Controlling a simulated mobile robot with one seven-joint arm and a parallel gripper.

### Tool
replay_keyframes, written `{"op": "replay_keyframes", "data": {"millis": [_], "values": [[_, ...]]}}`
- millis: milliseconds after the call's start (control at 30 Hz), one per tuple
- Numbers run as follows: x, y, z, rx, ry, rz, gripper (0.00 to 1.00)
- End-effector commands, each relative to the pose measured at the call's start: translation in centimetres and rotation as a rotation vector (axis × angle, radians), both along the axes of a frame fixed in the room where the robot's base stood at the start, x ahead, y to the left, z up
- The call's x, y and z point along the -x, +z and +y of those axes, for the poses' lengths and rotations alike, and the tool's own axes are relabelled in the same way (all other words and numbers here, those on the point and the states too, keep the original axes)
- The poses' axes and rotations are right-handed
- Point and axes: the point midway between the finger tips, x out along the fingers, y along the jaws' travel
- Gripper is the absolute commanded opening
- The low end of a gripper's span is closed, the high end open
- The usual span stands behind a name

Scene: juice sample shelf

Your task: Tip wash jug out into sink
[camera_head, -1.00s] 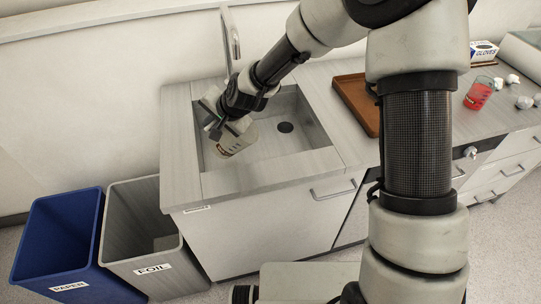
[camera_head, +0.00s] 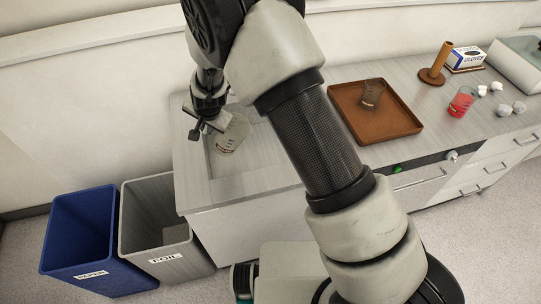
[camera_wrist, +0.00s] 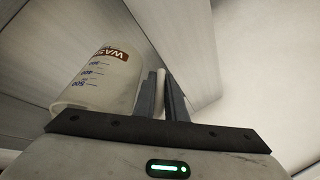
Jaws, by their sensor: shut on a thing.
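The wash jug (camera_head: 233,135) is a pale, see-through beaker-like vessel with scale marks and a brown label. It is over the sink (camera_head: 258,148) in the head view, looking tilted; how far is hard to tell. My gripper (camera_head: 203,131) is at its left side, pointing down. In the wrist view the jug (camera_wrist: 98,85) fills the left, its "WAS…" label and numbers showing upside down. The gripper fingers (camera_wrist: 165,95) are close together beside its wall, shut on what seems its handle. Its contents cannot be made out. My arm hides much of the sink, including the drain.
Right of the sink stand a brown tray (camera_head: 398,122) with a dark beaker (camera_head: 372,93), a wooden post (camera_head: 436,65), a red-filled beaker (camera_head: 461,103), crumpled white pieces (camera_head: 503,109) and a glove box (camera_head: 467,57). Blue paper (camera_head: 78,235) and grey foil (camera_head: 160,225) bins stand at lower left.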

Motion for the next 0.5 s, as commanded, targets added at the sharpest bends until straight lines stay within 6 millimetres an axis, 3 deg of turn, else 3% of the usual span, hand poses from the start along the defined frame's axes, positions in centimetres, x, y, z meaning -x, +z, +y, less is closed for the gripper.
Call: {"op": "replay_keyframes", "data": {"millis": [33, 267, 500], "values": [[0.1, 0.8, 0.3, 0.018, 0.003, 0.002, 0.0], [0.0, 1.3, 1.3, 0.109, 0.007, 0.013, 0.0], [-0.2, 1.0, 2.5, 0.258, 0.009, 0.033, 0.0]]}}
